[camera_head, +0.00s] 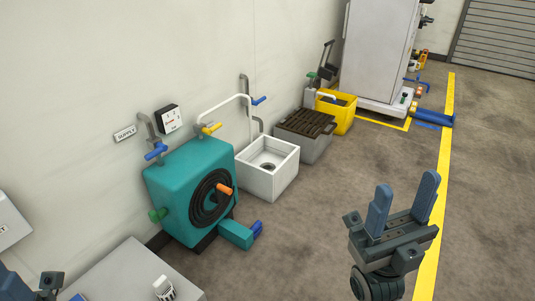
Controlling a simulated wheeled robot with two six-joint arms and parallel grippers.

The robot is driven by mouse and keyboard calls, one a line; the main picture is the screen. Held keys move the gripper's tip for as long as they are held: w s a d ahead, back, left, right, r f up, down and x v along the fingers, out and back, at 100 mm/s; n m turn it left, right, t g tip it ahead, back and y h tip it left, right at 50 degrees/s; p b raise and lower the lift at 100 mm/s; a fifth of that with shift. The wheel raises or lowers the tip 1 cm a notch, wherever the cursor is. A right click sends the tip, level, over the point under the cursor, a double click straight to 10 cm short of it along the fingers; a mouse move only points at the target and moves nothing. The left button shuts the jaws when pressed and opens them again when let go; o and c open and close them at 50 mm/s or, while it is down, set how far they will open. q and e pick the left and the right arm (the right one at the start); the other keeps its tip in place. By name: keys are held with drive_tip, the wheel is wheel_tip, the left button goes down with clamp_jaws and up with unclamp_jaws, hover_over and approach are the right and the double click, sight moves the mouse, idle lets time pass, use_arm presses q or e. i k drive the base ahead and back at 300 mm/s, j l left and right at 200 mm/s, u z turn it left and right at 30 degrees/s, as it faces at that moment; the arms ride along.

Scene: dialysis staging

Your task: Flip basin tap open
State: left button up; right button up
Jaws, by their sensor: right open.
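The white square basin (283,180) stands on the floor against the wall, with a dark drain inside. Behind it, a grey wall pipe carries a tap with a blue lever (259,100) pointing out to the right. My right gripper (404,196) is open and empty at the lower right, its two blue fingers pointing up. It is well apart from the basin and tap. My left gripper (14,285) is cut off at the bottom left corner; one blue finger shows, so its opening cannot be told.
A teal hose-reel machine (180,190) stands left of the basin, with a yellow lever (211,128) and a blue lever (156,152) above. A grey grated box (315,148) and yellow bin (341,117) stand right. A grey surface (125,272) lies front left. Open floor lies right of the basin.

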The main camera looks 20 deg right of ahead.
sight(255, 103)
drive_tip(key=l, duration=0.5)
drive_tip(key=i+l+u, duration=0.15)
drive_tip(key=l, duration=0.2)
drive_tip(key=i+l+u, duration=0.1)
drive_tip(key=i+l, duration=0.2)
drive_tip(key=i+l+u, duration=0.15)
drive_tip(key=l, duration=0.3)
drive_tip(key=i+l+u, duration=0.15)
drive_tip(key=l, duration=0.2)
drive_tip(key=i+l+u, duration=0.1)
drive_tip(key=i, duration=0.35)
drive_tip(key=i+l+u, duration=0.1)
drive_tip(key=i, duration=0.35)
